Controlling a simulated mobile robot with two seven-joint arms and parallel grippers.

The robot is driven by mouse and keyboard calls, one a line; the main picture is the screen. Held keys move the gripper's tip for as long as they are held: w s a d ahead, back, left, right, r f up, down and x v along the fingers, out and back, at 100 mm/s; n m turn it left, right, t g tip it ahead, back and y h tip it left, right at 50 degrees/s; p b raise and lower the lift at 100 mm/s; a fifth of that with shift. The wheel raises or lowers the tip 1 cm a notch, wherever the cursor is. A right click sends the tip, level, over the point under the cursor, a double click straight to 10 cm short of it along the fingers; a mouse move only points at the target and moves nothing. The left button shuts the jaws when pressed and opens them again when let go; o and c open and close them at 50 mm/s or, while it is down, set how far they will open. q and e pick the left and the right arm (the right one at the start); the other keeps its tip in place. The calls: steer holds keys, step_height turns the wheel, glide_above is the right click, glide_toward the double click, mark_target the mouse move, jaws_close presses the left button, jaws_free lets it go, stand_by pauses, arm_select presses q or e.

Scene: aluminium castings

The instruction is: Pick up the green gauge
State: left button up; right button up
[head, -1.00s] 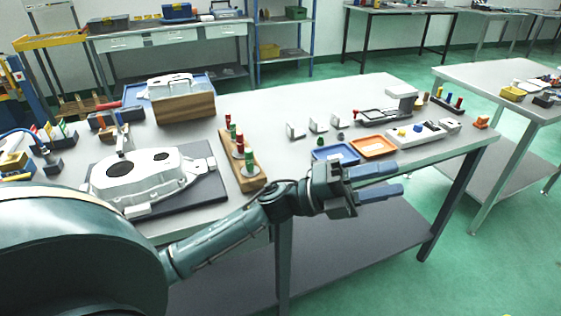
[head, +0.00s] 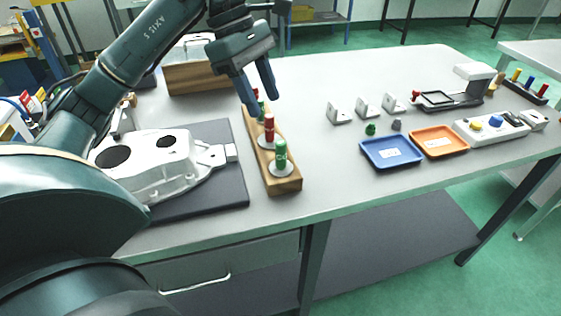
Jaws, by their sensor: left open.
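A wooden rack (head: 286,186) on the table holds upright gauges on pale round discs. The nearest gauge (head: 281,154) has a green handle. Behind it stands a red-handled gauge (head: 269,127). Another gauge farther back shows some green and is partly hidden by my fingers. My left gripper (head: 262,104) is open and points down over the back part of the rack, above and behind the nearest green gauge. Whether a finger touches the back gauge cannot be told. My right gripper is not in view.
A pale casting (head: 165,165) lies on a dark mat (head: 220,197) left of the rack. A wooden block (head: 195,78) stands behind. Blue (head: 391,152) and orange (head: 438,141) trays and small metal brackets lie to the right. The table between rack and trays is clear.

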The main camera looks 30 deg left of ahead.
mark_target(280, 141)
arm_select(q)
steer(key=x, duration=1.1)
steer(key=shift+w+a+f, duration=0.2)
steer(key=shift+w+a, duration=0.1)
jaws_close()
